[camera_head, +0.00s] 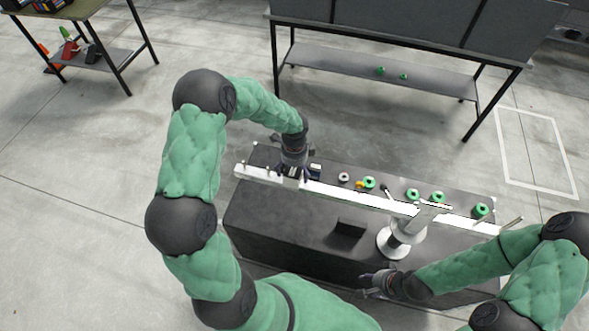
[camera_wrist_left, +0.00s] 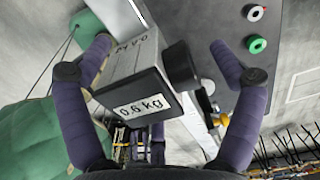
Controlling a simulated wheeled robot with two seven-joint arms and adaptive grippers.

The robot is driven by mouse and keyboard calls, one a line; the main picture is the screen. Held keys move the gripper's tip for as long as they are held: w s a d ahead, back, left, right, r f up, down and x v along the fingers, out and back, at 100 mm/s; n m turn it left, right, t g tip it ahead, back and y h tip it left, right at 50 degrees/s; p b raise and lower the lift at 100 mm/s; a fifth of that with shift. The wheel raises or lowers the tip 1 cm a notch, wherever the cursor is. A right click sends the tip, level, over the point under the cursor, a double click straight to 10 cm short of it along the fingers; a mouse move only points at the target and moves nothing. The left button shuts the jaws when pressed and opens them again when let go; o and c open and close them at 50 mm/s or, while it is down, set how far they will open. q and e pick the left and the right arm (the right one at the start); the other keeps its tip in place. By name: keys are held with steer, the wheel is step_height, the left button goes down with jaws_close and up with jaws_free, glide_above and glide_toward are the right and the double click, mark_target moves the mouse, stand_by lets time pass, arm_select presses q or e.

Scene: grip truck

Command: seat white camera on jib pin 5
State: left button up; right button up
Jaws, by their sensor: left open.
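The white camera (camera_wrist_left: 137,75) is a pale box with a black end panel, a "0.6 kg" label and a black lens cylinder (camera_wrist_left: 180,65). My left gripper (camera_wrist_left: 160,52) is open, with one finger on either side of it. In the head view, my left gripper (camera_head: 292,168) is over the left part of the white jib beam (camera_head: 345,194), largely covering the camera. The beam rests on a round white stand (camera_head: 394,242). Whether the camera sits on a pin is hidden. My right gripper (camera_head: 372,281) is low by the table's front edge; its jaw opening is unclear.
The dark table (camera_head: 270,222) carries several green rings, one (camera_head: 369,183) behind the beam, a pale ring (camera_head: 344,177) and a black block (camera_head: 350,226). A shelved rack (camera_head: 375,75) stands behind, with open floor between.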

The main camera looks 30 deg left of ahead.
arm_select(q)
step_height(320, 180, up, 12)
stand_by(0.6)
stand_by(0.5)
